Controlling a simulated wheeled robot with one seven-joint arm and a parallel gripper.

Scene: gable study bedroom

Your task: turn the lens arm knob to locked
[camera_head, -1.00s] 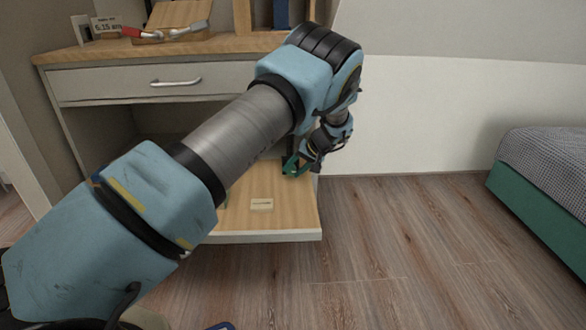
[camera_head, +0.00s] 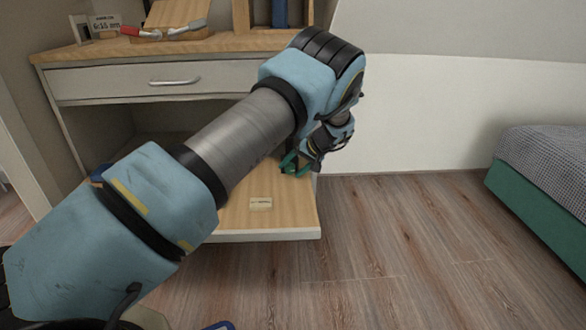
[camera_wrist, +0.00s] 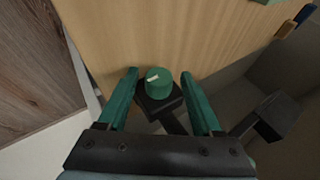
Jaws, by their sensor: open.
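The lens arm knob (camera_wrist: 159,82) is round and green with a pale pointer mark on its top. It sits on a black base (camera_wrist: 160,104) joined to a dark arm, in the wrist view. My gripper (camera_wrist: 160,75) is open, with one green finger on each side of the knob and a gap showing on both sides. In the head view my gripper (camera_head: 292,164) is over the back right of the pull-out wooden board (camera_head: 285,212). The knob cannot be made out there.
A small pale label (camera_head: 261,204) lies on the board. A drawer (camera_head: 150,82) with a metal handle is above it, under the desktop. A black block (camera_wrist: 280,115) stands to the right in the wrist view. The floor right of the board is clear.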

